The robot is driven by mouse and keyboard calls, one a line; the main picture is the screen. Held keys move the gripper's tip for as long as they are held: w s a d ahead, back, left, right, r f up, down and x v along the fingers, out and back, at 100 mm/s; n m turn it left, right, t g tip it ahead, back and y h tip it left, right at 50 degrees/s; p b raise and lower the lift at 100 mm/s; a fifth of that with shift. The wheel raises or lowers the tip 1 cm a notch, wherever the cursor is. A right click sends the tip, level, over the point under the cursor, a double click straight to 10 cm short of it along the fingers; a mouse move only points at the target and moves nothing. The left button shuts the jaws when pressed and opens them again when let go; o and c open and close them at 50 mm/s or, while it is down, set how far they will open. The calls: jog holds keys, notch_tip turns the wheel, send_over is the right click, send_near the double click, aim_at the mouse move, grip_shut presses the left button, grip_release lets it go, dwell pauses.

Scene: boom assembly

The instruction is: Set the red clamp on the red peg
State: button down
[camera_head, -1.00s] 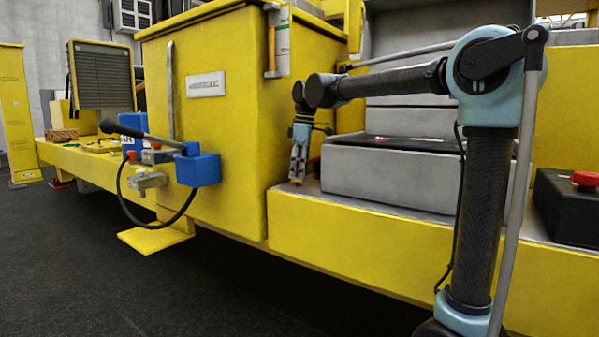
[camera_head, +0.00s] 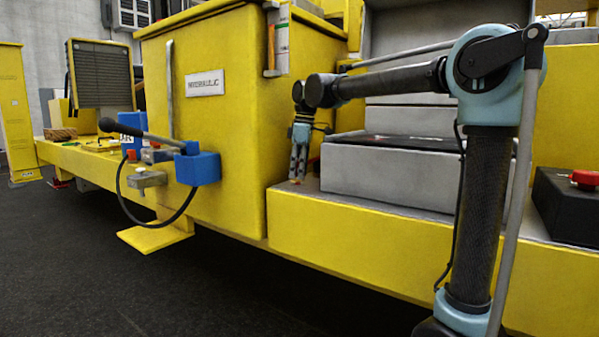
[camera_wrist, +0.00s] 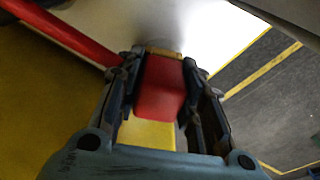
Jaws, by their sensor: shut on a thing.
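My gripper (camera_head: 297,179) hangs pointing down at the left end of the yellow ledge, beside the grey box. In the wrist view, its fingers (camera_wrist: 160,90) are shut on a red block, which I take to be the red clamp (camera_wrist: 160,88). A yellow patch shows just below the clamp between the fingers. A long red bar (camera_wrist: 70,32) runs from the upper left to the left finger; I cannot tell whether it is the red peg or part of the clamp. The clamp's far end and any contact with the surface below are hidden.
The grey box (camera_head: 385,180) stands close right of my gripper on the yellow ledge (camera_head: 400,250). The large yellow cabinet (camera_head: 215,125) is close on its left. A blue block (camera_head: 198,168) with a black lever juts out farther left. A black box with a red button (camera_head: 586,178) sits at right.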

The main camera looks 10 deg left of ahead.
jog(key=shift+s+f, duration=0.25)
jog(key=shift+f, duration=0.65)
dwell(0.4)
jog(key=shift+w+d+r, duration=0.15)
jog(key=shift+w+r, duration=0.1)
jog(key=shift+r, duration=0.25)
dwell(0.9)
jog(key=shift+d, duration=0.15)
dwell(0.4)
jog(key=shift+s+f, duration=0.2)
jog(key=shift+f, duration=0.25)
jog(key=shift+w+r, duration=0.2)
jog(key=shift+r, duration=0.35)
dwell(1.2)
